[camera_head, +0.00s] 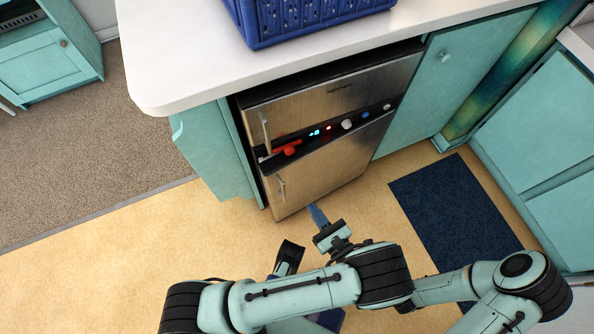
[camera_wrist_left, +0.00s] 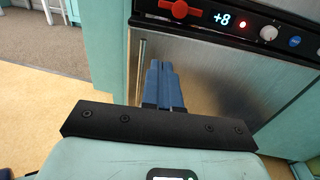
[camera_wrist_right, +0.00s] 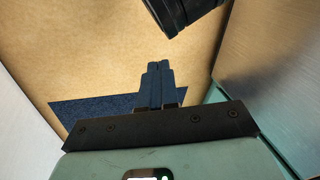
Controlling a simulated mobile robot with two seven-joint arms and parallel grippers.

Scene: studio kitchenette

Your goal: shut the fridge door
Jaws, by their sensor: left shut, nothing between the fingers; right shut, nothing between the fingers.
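The fridge (camera_head: 345,93) is a brushed-metal unit under the counter, with an upper door, a black control strip and a lower door (camera_head: 335,165). Both doors have upright handles at their left sides. The lower door looks closed or nearly so; I cannot tell whether a gap remains. My left gripper (camera_head: 317,214) is shut and empty, low in front of the lower door. In the left wrist view its blue fingers (camera_wrist_left: 163,68) overlap the lower door just right of its handle (camera_wrist_left: 140,68); contact is unclear. My right gripper (camera_wrist_right: 158,68) is shut and empty, above the floor.
The white counter (camera_head: 185,60) overhangs the fridge and carries a blue basket (camera_head: 300,22). Teal cabinets (camera_head: 455,60) stand at the right. A dark blue mat (camera_head: 450,205) lies on the tan floor. Open floor (camera_head: 130,255) lies left of the fridge.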

